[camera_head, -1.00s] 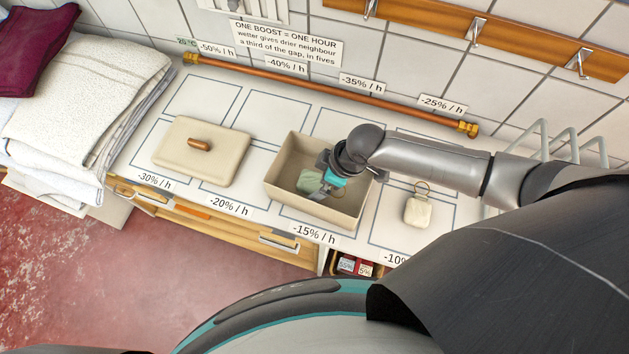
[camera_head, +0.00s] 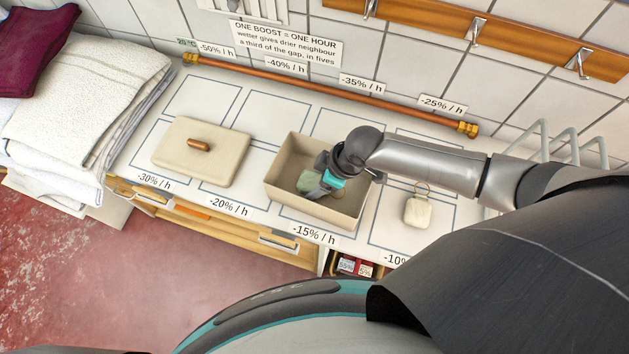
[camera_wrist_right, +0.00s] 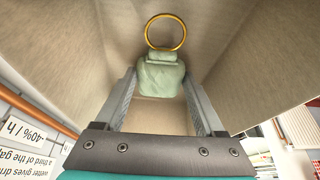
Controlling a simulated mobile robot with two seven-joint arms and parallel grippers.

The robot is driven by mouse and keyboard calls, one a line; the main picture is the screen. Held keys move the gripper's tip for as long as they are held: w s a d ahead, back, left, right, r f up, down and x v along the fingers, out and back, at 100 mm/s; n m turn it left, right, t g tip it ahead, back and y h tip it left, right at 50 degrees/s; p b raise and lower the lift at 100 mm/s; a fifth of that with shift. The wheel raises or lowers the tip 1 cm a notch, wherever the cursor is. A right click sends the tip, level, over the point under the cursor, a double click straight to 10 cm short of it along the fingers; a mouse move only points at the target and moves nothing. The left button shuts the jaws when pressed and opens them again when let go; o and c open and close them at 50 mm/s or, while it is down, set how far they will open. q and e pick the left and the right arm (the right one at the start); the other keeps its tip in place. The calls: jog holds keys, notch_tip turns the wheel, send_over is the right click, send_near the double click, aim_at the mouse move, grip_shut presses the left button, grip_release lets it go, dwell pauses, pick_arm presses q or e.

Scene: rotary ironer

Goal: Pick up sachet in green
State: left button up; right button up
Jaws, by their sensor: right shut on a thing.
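The green sachet (camera_head: 308,181) is inside the beige open box (camera_head: 283,209) on the counter. In the right wrist view the pale green sachet (camera_wrist_right: 160,78) sits between the fingers, with a gold ring (camera_wrist_right: 166,32) at its far end. My right gripper (camera_head: 318,191) reaches down into the box and is shut on the sachet; its fingers (camera_wrist_right: 160,88) touch the sachet's two sides. The gripper covers part of the sachet in the head view. My left gripper is not in view.
A beige lid (camera_head: 190,164) with a brown handle lies left of the box. A cream sachet with a ring (camera_head: 418,211) lies to its right. A copper pipe (camera_head: 330,97) runs along the back. Folded towels (camera_head: 85,90) are stacked at the left.

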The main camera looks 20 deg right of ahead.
jog(key=shift+c, duration=0.6)
jog(key=shift+r, duration=0.5)
notch_tip(320, 180, up, 19)
jog(key=p, duration=0.2)
